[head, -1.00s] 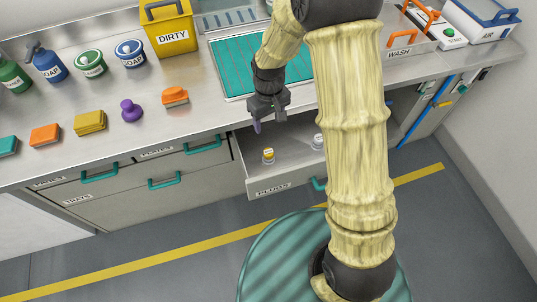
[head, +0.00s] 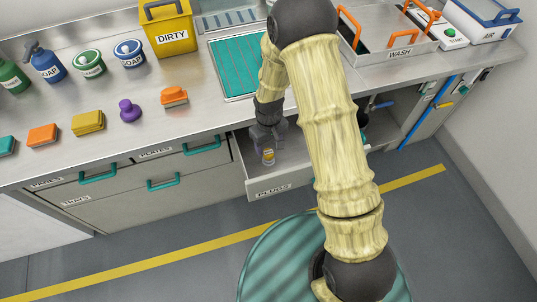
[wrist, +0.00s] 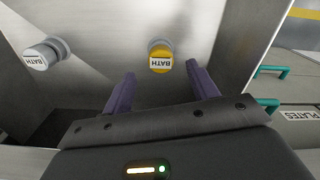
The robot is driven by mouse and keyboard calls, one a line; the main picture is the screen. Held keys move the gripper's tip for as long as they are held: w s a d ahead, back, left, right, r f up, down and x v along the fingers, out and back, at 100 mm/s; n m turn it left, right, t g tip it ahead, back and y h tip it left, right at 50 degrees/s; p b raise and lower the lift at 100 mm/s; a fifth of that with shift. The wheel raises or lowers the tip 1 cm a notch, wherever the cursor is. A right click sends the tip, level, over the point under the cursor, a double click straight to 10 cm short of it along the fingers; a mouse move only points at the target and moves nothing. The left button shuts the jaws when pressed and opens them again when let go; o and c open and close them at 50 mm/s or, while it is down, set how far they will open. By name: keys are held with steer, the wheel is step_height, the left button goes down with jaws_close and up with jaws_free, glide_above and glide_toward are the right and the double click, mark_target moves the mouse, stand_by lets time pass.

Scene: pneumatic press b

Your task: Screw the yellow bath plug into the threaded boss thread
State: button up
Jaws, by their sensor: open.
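The yellow bath plug (head: 268,159) stands in the open drawer labelled PLUGS (head: 250,186). In the wrist view the yellow bath plug (wrist: 160,58) shows its BATH label and stands just beyond the fingertips, centred between them. My gripper (head: 267,149) points down into the drawer, over the plug. Its two purple fingers (wrist: 161,74) are spread apart with nothing between them, and I see no contact with the plug. I cannot make out the threaded boss in either view.
A grey-white BATH plug (wrist: 45,54) stands in the same drawer, left in the wrist view. The drawer walls are close around my gripper. The counter above holds sponges, soap bottles, a yellow DIRTY bin (head: 168,32) and a WASH tray (head: 402,53).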

mark_target(268, 152)
step_height(268, 152, down, 5)
steer(key=shift+f, duration=0.1)
stand_by(0.5)
stand_by(0.3)
steer(key=c, duration=1.1)
